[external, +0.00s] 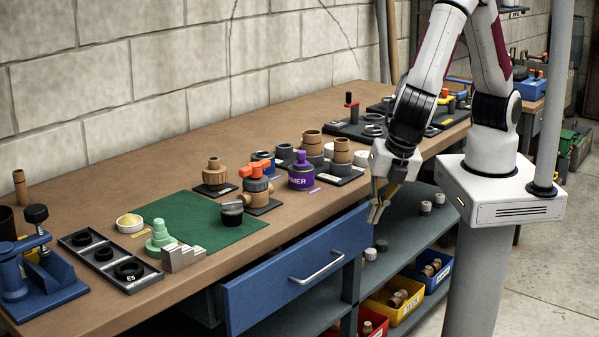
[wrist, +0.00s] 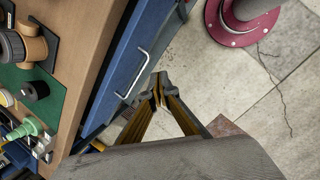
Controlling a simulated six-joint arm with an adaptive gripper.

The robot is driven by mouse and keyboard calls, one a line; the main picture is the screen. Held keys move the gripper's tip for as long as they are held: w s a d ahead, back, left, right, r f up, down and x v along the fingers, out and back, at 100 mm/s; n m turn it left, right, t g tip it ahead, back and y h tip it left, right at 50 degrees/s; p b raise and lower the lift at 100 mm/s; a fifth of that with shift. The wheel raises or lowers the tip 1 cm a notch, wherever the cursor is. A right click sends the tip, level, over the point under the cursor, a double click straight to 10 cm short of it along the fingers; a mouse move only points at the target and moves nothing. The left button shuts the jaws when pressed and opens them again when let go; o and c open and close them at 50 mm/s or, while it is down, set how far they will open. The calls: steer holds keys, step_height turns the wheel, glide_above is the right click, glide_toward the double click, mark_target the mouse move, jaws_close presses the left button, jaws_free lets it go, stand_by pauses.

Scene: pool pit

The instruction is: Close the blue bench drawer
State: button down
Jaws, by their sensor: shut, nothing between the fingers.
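The blue bench drawer (external: 275,285) stands partly out from under the front edge of the wooden bench in the external view. Its silver bar handle (external: 318,267) is on the front face. In the wrist view the blue drawer (wrist: 120,90) and its handle (wrist: 137,72) lie left of my gripper. My gripper (external: 376,218) points down near the drawer's right end in the external view. In the wrist view my gripper (wrist: 158,78) is shut and empty, over the floor side of the drawer front. I cannot tell whether it touches the drawer.
The bench top (external: 325,115) holds pipe fittings, a purple primer can (external: 302,172) and a green mat (external: 205,222). Below is a grey shelf (external: 425,232) with yellow (external: 398,306) and blue bins (external: 432,270). Concrete floor (wrist: 240,85) is open in front of the drawer.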

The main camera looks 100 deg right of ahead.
mark_target(350, 238)
steer(key=shift+s+d+f+n+t, duration=0.15)
steer(key=shift+s+d+f+n, duration=0.2)
steer(key=shift+n, duration=1.2)
steer(key=shift+s+d+f+n+t, duration=0.1)
steer(key=shift+s+d+f+n, duration=0.35)
steer(key=shift+n, duration=1.05)
steer(key=shift+s+d+n+t, duration=0.2)
steer(key=shift+d+n, duration=0.4)
steer(key=shift+n, duration=0.95)
steer(key=shift+f, duration=0.1)
steer(key=shift+w+d+f, duration=0.9)
steer(key=shift+f, duration=0.6)
steer(key=shift+w+d+f, duration=0.9)
steer(key=shift+f, duration=0.65)
steer(key=shift+w+d+f, duration=0.9)
steer(key=shift+f, duration=0.6)
steer(key=shift+w+d, duration=0.1)
